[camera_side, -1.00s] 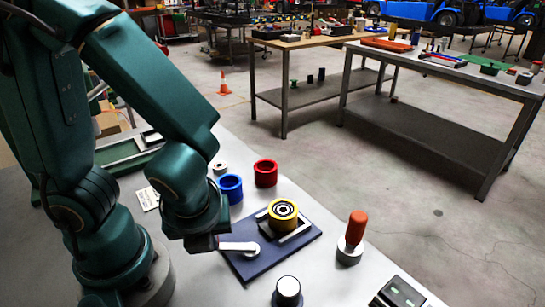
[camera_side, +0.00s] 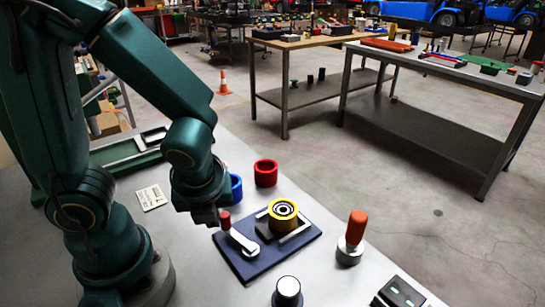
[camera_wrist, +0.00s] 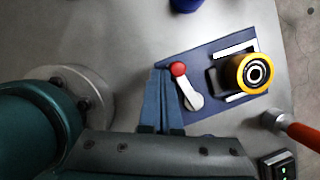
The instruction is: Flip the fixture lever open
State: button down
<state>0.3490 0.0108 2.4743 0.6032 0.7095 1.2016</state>
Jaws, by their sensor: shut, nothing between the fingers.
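The fixture is a dark blue plate (camera_side: 290,255) on the table. Its pale lever (camera_side: 243,243) ends in a red knob (camera_side: 225,219) and points toward the upper left of the side view. The lever also shows in the wrist view (camera_wrist: 187,92). A yellow ring-like part (camera_side: 283,213) with a dark and light centre sits in the fixture between pale rails. My gripper (camera_side: 208,219) is shut and empty, just left of the knob. In the wrist view its fingertips (camera_wrist: 162,68) are right beside the knob; whether they touch it is unclear.
A blue cup (camera_side: 236,187) and a red cup (camera_side: 265,173) stand behind the fixture. An orange-handled tool (camera_side: 356,232) stands to its right. A white-topped dark cylinder (camera_side: 287,291) and a dark box with green lights (camera_side: 400,293) are in front.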

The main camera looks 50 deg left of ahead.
jog(key=shift+w+a, duration=0.25)
jog(key=shift+w, duration=0.3)
dwell(0.4)
jog(key=shift+d+r, duration=0.15)
jog(key=shift+r, duration=0.45)
jog(key=shift+v, duration=1.95)
